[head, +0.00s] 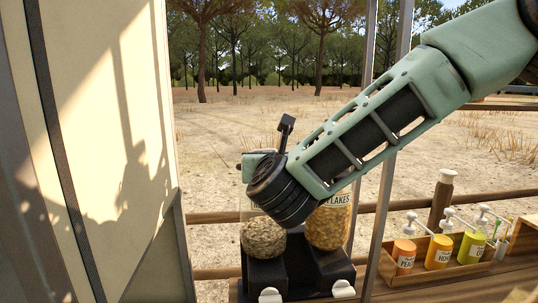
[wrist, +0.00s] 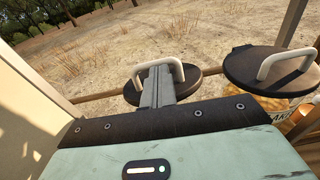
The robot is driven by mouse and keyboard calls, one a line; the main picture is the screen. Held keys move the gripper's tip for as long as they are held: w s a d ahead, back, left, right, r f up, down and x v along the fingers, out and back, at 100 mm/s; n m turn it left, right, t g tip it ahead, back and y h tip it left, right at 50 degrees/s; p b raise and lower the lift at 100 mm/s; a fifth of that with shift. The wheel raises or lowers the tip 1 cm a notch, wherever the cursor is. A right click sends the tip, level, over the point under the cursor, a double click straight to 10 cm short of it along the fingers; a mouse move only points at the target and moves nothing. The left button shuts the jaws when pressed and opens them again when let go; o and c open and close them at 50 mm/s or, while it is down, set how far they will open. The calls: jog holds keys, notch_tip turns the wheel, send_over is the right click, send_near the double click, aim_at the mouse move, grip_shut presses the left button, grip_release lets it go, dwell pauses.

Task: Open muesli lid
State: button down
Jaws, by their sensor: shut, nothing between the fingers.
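The left dispenser jar (head: 264,238) holds pale, oat-like muesli, and its top is hidden by my wrist in the head view. In the wrist view its round dark lid (wrist: 191,84) has a white arched handle (wrist: 137,78). My gripper (wrist: 159,72) is shut and empty, its grey fingers over the lid, overlapping the handle's arch in the picture. Whether the fingers touch the handle or pass under it I cannot tell. The lid looks level; any gap below it is hidden. The fingers do not show in the head view.
The flakes jar (head: 327,226) stands close on the right; its handled dark lid (wrist: 252,66) is near my gripper. A wooden tray (head: 400,278) with several pump bottles is further right. A post (head: 384,170) stands behind, and a cream van panel (head: 110,120) on the left.

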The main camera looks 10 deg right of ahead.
jog(key=w+r+g+p, duration=0.1)
jog(key=p, duration=0.1)
jog(key=r+g+p, duration=0.1)
jog(key=r, duration=0.1)
jog(key=w+r+g+p, duration=0.1)
jog(key=p, duration=0.1)
jog(key=shift+w+r+g+p, duration=0.3)
jog(key=shift+w+r+g, duration=0.05)
jog(key=shift+r+g, duration=0.05)
jog(key=shift+w+r+g+p, duration=0.15)
jog(key=shift+w+g+p, duration=0.15)
jog(key=shift+w, duration=0.1)
jog(key=w+r+b, duration=0.1)
jog(key=w+r, duration=0.1)
jog(key=w, duration=0.9)
jog(key=shift+w+r+b, duration=0.15)
jog(key=shift+r+b, duration=0.1)
jog(key=shift+b, duration=0.15)
